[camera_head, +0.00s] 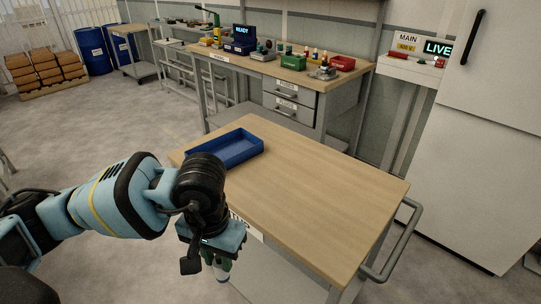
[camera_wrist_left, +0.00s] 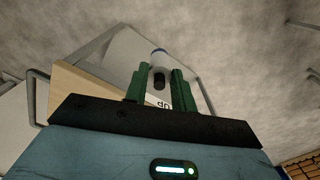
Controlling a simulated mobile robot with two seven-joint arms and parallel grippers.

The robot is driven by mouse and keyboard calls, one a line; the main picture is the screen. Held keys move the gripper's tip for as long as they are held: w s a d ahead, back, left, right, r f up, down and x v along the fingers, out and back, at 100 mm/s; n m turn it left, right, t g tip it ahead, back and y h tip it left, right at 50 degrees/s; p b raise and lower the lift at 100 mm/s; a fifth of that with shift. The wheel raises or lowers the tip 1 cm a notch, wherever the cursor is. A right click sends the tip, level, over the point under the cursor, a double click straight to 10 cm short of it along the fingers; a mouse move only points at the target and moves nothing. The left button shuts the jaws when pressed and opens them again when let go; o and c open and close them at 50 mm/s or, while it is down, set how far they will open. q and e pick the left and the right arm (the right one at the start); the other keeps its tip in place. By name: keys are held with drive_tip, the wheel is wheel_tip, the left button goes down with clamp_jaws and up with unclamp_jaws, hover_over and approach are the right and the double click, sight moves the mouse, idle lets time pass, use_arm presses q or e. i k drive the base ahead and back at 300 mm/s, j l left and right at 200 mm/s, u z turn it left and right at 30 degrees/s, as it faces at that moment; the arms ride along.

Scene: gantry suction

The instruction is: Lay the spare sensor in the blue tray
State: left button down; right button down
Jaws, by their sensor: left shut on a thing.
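The blue tray (camera_head: 242,155) lies on the far left part of the wooden cart top and looks empty. My left gripper (camera_head: 221,270) points down in front of the cart's near edge, apart from the tray. In the left wrist view its green fingers (camera_wrist_left: 160,85) are shut on a small cylinder with a white body, a blue band and a dark end, which I take to be the spare sensor (camera_wrist_left: 159,58). In the head view the held sensor is mostly hidden by the wrist and fingers. My right gripper is not in view.
The wooden cart top (camera_head: 310,190) is clear apart from the tray. A metal handle (camera_head: 400,245) sticks out at its right end. Behind it is a workbench (camera_head: 290,75) with green and red bins. A white cabinet (camera_head: 480,150) stands at the right.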

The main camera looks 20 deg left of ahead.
sight(225, 157)
drive_tip(key=i+j+z, duration=0.15)
drive_tip(key=i+j, duration=0.3)
drive_tip(key=j, duration=0.15)
drive_tip(key=i+j, duration=0.3)
drive_tip(key=j, duration=0.15)
drive_tip(key=i+j, duration=0.35)
drive_tip(key=j, duration=0.1)
